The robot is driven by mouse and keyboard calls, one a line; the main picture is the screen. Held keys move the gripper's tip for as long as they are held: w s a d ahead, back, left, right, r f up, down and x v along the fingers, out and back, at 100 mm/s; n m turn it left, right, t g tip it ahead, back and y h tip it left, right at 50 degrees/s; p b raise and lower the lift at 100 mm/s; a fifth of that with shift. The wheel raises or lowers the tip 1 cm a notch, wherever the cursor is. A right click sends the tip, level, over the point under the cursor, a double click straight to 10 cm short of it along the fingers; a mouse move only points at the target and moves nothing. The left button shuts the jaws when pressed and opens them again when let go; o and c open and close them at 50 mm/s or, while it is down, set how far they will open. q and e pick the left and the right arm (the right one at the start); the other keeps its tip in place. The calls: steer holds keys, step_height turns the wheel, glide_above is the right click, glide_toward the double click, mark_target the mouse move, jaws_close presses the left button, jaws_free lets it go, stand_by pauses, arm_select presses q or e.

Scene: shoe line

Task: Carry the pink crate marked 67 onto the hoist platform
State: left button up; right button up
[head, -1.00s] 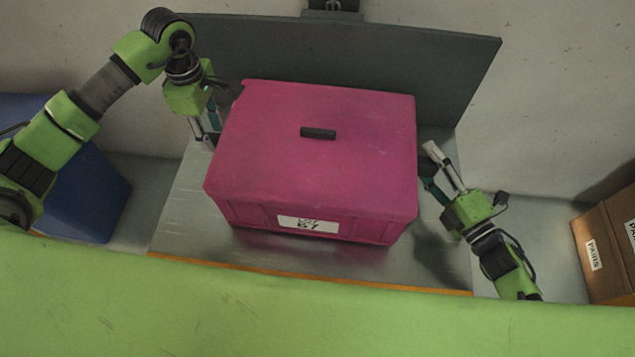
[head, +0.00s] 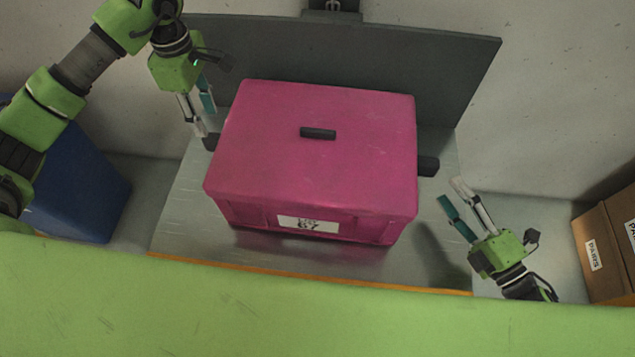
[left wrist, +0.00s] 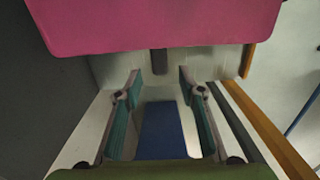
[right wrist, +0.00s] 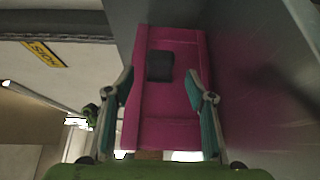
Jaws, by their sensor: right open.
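The pink crate (head: 315,150) marked 67 sits on the grey metal hoist platform (head: 190,225), with its label facing me. It has a dark handle on the lid and a dark grip on each side. My left gripper (head: 202,120) is open, apart from the crate's left side near the left grip (head: 210,142). In the left wrist view the crate (left wrist: 150,25) and that grip (left wrist: 159,62) lie beyond the spread fingers (left wrist: 160,90). My right gripper (head: 450,192) is open and empty, off the crate's right side. The right wrist view shows the right grip (right wrist: 160,66) beyond the fingers.
A dark back panel (head: 460,75) stands behind the crate. A blue bin (head: 85,195) is at the left, and brown cardboard boxes (head: 600,245) are at the right. An orange strip (head: 300,277) edges the platform's front. Bare platform shows around the crate.

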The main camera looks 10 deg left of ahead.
steer(key=shift+v, duration=1.2)
steer(key=shift+r, duration=0.1)
